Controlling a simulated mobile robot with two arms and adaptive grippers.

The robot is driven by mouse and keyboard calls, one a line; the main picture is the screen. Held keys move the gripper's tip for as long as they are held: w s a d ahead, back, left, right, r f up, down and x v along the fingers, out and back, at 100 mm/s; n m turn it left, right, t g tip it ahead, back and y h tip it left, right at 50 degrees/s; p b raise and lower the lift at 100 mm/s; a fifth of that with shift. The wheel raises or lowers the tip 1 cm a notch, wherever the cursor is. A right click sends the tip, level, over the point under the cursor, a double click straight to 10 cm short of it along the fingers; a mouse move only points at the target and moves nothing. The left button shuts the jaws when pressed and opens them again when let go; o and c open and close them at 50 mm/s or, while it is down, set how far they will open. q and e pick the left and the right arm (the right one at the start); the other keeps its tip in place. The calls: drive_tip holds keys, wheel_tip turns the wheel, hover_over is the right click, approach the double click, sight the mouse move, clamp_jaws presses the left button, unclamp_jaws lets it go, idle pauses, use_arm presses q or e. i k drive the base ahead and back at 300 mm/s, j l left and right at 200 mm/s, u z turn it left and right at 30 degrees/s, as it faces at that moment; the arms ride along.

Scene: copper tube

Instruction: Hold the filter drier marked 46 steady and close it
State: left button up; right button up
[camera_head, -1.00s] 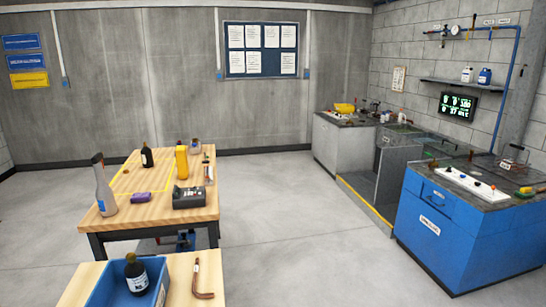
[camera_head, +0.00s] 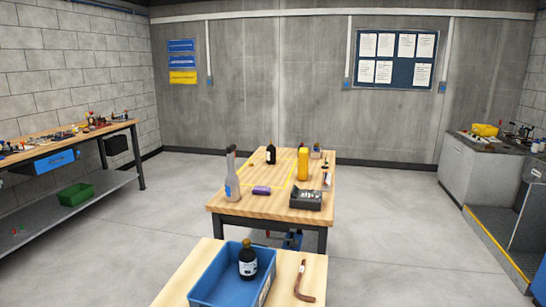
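No marking 46 can be read in the head view, so I cannot tell which thing is the filter drier. A dark bottle-shaped item (camera_head: 247,262) with a white label and a brownish top stands in a blue bin (camera_head: 205,287) on the near wooden surface. A similar dark item (camera_head: 271,154) stands on the wooden table behind. A yellow cylinder (camera_head: 303,164) and a grey bottle (camera_head: 233,178) stand on that table too. Neither of my grippers is in view.
A bent copper tube (camera_head: 300,281) lies right of the blue bin. The wooden table (camera_head: 270,205) also holds a dark device (camera_head: 305,199) and a purple item (camera_head: 261,190). A cluttered workbench (camera_head: 70,145) is at left, a counter (camera_head: 468,180) at right. Floor between is clear.

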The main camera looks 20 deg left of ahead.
sight(271, 151)
drive_tip(key=j, duration=0.6)
drive_tip(key=k+j, duration=0.15)
drive_tip(key=j, duration=1.05)
drive_tip(key=i+j, duration=0.1)
drive_tip(key=j, duration=0.5)
drive_tip(key=i+j, duration=0.1)
drive_tip(key=j, duration=0.5)
drive_tip(key=i+j, duration=0.1)
drive_tip(key=j, duration=0.45)
drive_tip(key=i+j, duration=0.1)
drive_tip(key=j, duration=0.5)
drive_tip(key=i+j+z, duration=0.1)
drive_tip(key=i+j, duration=0.45)
drive_tip(key=k, duration=0.6)
drive_tip(key=u, duration=0.9)
drive_tip(key=i+l, duration=0.15)
drive_tip(key=i, duration=0.55)
